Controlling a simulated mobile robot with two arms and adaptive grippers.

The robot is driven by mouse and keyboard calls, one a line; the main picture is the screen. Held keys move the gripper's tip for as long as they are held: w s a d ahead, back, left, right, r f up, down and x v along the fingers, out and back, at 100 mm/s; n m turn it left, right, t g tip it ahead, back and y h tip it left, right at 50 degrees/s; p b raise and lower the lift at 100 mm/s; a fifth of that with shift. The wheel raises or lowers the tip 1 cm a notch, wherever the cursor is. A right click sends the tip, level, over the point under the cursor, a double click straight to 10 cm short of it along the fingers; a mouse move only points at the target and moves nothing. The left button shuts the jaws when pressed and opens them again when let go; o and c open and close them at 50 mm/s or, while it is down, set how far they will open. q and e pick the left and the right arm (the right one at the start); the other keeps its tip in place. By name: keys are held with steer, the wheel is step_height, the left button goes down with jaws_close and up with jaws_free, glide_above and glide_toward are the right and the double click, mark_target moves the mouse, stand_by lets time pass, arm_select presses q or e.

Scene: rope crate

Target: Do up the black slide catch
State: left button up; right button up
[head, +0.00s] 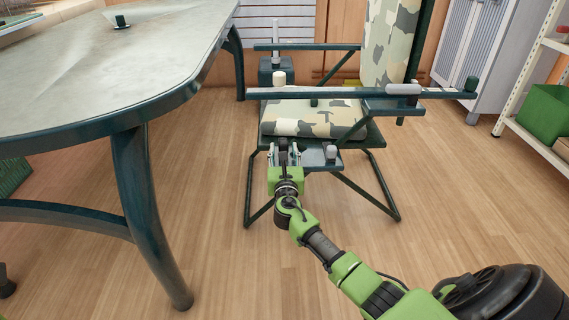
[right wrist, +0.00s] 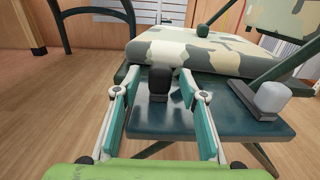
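The black slide catch (right wrist: 158,84) is a small upright black knob on the dark green plate (right wrist: 225,112) at the front of the camouflage chair seat (head: 300,116). My right gripper (head: 285,152) reaches the front edge of that plate. In the right wrist view its two fingers (right wrist: 155,84) are open, one on each side of the black knob, with gaps between. I cannot tell how far the knob stands along its slide. A grey knob (right wrist: 270,97) sits to the right on the same plate, outside the fingers. My left gripper is out of view.
A shelf (head: 530,70) stands right. Wooden floor (head: 215,265) lies open in front.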

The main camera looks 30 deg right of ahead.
steer(key=v, duration=1)
steer(key=shift+s, duration=0.35)
steer(key=shift+a, duration=0.2)
